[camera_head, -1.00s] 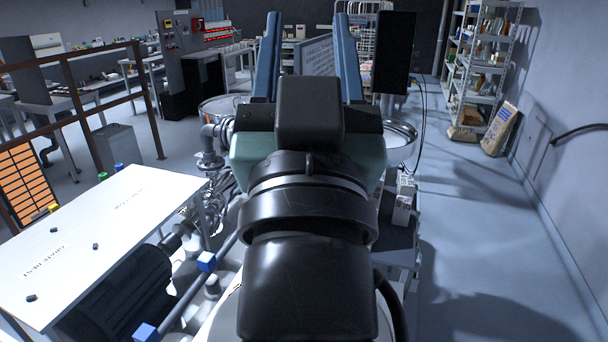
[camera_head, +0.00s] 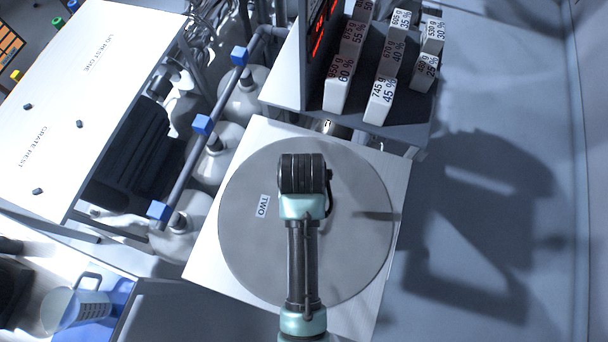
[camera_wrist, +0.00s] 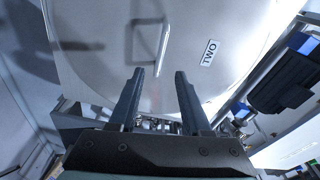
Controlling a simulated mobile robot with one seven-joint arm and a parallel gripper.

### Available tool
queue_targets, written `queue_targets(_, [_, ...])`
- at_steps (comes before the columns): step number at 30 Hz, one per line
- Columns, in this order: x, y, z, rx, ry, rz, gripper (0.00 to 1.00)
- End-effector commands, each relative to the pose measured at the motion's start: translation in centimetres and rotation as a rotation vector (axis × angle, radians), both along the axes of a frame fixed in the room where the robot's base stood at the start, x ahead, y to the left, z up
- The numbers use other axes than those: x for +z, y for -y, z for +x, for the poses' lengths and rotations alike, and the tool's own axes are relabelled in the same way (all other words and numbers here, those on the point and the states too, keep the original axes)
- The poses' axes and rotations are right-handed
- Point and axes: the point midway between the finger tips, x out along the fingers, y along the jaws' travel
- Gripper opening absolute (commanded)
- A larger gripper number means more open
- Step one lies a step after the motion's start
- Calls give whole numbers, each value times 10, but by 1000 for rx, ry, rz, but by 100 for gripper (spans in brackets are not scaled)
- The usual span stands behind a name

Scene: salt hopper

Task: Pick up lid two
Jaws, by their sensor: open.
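Lid two is a large round grey disc (camera_head: 250,255) with a white label reading TWO, lying on a white square top (camera_head: 205,265) in the head view. My arm crosses over its middle and hides part of it; the fingers cannot be made out there. In the wrist view the pale lid (camera_wrist: 100,25) with its TWO label fills the upper part. My gripper (camera_wrist: 161,73) is open and empty, with its two fingers apart and pointing toward the lid.
Several labelled white weight blocks (camera_head: 381,98) stand on a dark shelf beyond the lid. A white board marked GRATE REST (camera_head: 75,75) lies to the left, beside a blue-handled pipe (camera_head: 180,165). A measuring jug (camera_head: 78,308) stands at lower left. Open floor lies to the right.

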Motion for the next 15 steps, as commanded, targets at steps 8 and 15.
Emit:
queue_targets(8, [-39,0,5,1,3,1,48])
queue_targets(15, [-55,1,4,1,1,1,48])
